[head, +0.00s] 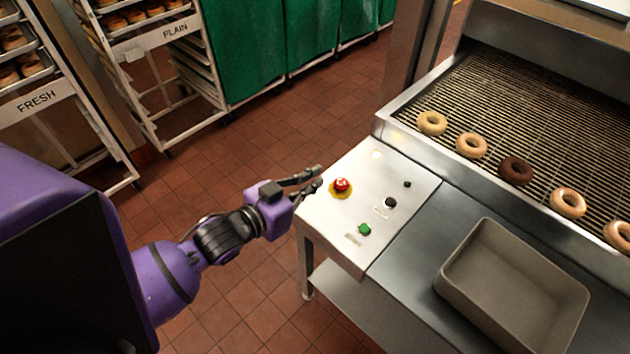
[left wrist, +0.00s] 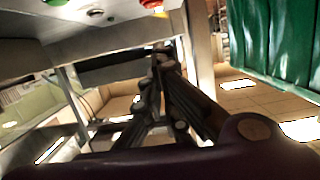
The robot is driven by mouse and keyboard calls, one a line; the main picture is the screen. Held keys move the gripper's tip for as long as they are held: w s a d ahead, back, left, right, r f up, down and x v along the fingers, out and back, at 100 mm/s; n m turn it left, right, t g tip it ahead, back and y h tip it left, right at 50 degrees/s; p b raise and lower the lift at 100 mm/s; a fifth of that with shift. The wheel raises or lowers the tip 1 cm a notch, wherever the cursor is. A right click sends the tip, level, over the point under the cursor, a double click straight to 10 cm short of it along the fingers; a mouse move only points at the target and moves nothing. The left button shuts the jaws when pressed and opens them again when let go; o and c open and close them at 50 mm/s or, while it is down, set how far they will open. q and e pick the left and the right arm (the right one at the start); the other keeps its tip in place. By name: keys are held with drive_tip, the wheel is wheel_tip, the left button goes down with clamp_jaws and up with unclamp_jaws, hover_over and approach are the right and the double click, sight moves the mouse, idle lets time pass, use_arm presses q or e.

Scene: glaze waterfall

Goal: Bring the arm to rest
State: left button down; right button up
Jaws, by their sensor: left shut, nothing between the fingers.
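My left arm comes in from the left in the head view, purple with black joints. Its gripper (head: 316,179) is shut and empty beside the left edge of the control panel (head: 333,232), close to the red button (head: 342,185) on its yellow base. In the left wrist view the dark fingers (left wrist: 158,62) point toward the underside and legs of the panel's table, with the red button (left wrist: 150,3) at the top edge. My right gripper is in neither view.
A green button (head: 364,229) and black knobs sit on the panel. A conveyor (head: 480,100) carries several donuts, and an empty grey bin (head: 470,275) stands below it. Racks marked FRESH (head: 38,101) and PLAIN (head: 172,32) stand at left. Tiled floor between is clear.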

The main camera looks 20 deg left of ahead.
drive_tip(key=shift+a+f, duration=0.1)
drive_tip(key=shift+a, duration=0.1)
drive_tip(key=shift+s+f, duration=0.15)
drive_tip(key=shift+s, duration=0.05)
